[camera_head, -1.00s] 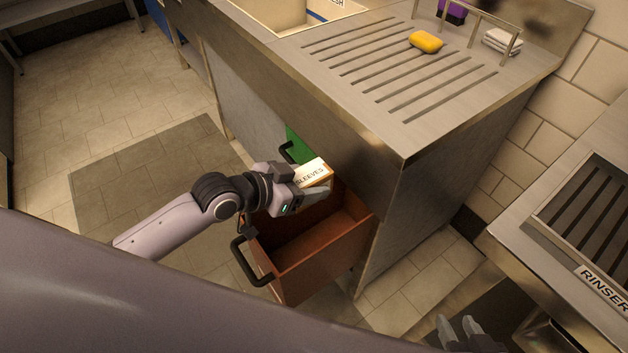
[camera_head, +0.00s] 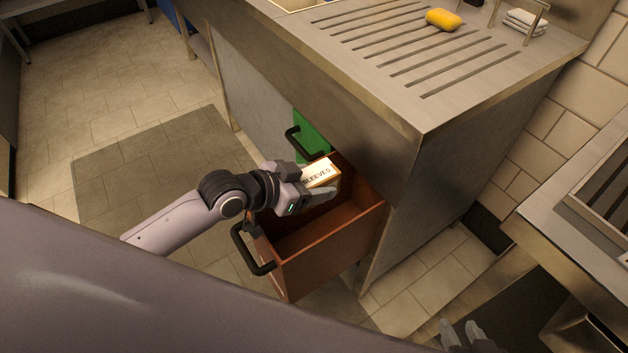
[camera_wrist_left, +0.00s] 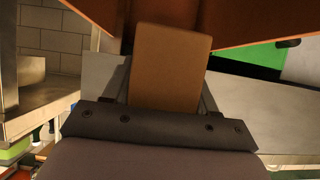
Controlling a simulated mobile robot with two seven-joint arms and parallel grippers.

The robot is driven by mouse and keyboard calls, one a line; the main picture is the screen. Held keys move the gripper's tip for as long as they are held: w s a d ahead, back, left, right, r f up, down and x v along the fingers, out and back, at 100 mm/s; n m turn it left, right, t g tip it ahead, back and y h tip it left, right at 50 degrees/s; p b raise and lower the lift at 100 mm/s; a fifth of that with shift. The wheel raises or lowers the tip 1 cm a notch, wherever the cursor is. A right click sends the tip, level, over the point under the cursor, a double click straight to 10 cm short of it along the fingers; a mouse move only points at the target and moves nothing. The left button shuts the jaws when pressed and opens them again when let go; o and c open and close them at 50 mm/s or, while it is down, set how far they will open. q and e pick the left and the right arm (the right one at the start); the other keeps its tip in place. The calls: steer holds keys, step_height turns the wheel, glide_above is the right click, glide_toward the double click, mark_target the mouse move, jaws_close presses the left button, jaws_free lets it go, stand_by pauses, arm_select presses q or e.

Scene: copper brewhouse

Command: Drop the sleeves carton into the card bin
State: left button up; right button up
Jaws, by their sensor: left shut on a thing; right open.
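The sleeves carton (camera_head: 320,172), a small box with a white labelled top and brown sides, is in my left gripper (camera_head: 318,187). The gripper is shut on it and holds it over the back part of an open brown drawer bin (camera_head: 325,262) with a black handle. In the left wrist view the carton (camera_wrist_left: 170,70) shows as a plain brown face between the fingers, with an orange-brown wall (camera_wrist_left: 255,22) beyond it. No label on the brown bin is visible. My right gripper (camera_head: 466,338) is open and empty at the bottom edge.
A green bin front (camera_head: 312,140) with a black handle sits beside the brown bin under the steel counter (camera_head: 400,60). A yellow sponge (camera_head: 443,20) and folded white cloths (camera_head: 525,22) lie on the counter. Another steel unit (camera_head: 570,215) stands at the right.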

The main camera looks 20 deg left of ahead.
arm_select(q)
steer(key=o, duration=1.1)
steer(key=shift+o, duration=0.2)
steer(key=shift+s+a+r+p, duration=0.1)
steer(key=shift+s+a+p, duration=0.8)
steer(key=shift+s, duration=0.2)
steer(key=shift+s+a, duration=0.15)
steer(key=shift+s, duration=0.1)
steer(key=shift+s+a, duration=0.1)
steer(key=p+v, duration=0.6)
steer(key=v, duration=0.1)
steer(key=shift+s+a+r, duration=0.15)
steer(key=shift+s+a, duration=0.05)
steer(key=shift+s, duration=0.15)
